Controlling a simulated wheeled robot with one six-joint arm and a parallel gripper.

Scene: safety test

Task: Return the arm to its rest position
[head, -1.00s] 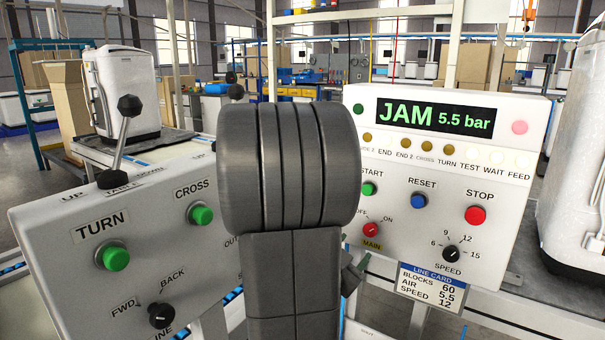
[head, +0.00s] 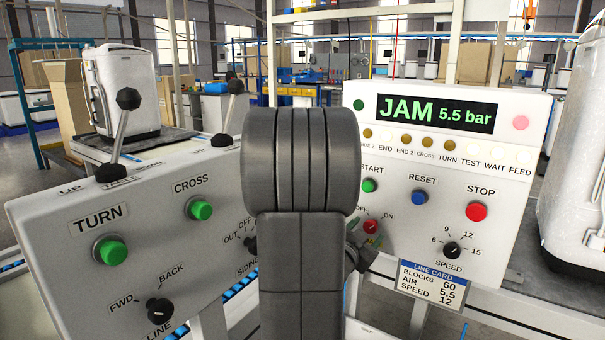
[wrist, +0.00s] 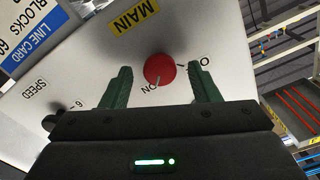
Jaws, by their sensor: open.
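My gripper is open and empty, with its two green fingers (wrist: 162,84) apart in the wrist view. The red MAIN knob (wrist: 159,69) shows between and beyond the fingertips, with its pointer towards ON. I cannot tell how wide the gap to it is. In the head view my grey arm (head: 302,165) stands upright in the middle, in front of the panels. Part of my gripper (head: 368,250) shows at the arm's right, just below the MAIN knob (head: 370,227).
The white right panel (head: 520,215) reads JAM 5.5 bar and has a red STOP button (head: 476,211). The left panel (head: 60,245) has green TURN (head: 112,251) and CROSS (head: 200,208) buttons and two upright levers (head: 125,125). A line card (head: 432,284) hangs under the right panel.

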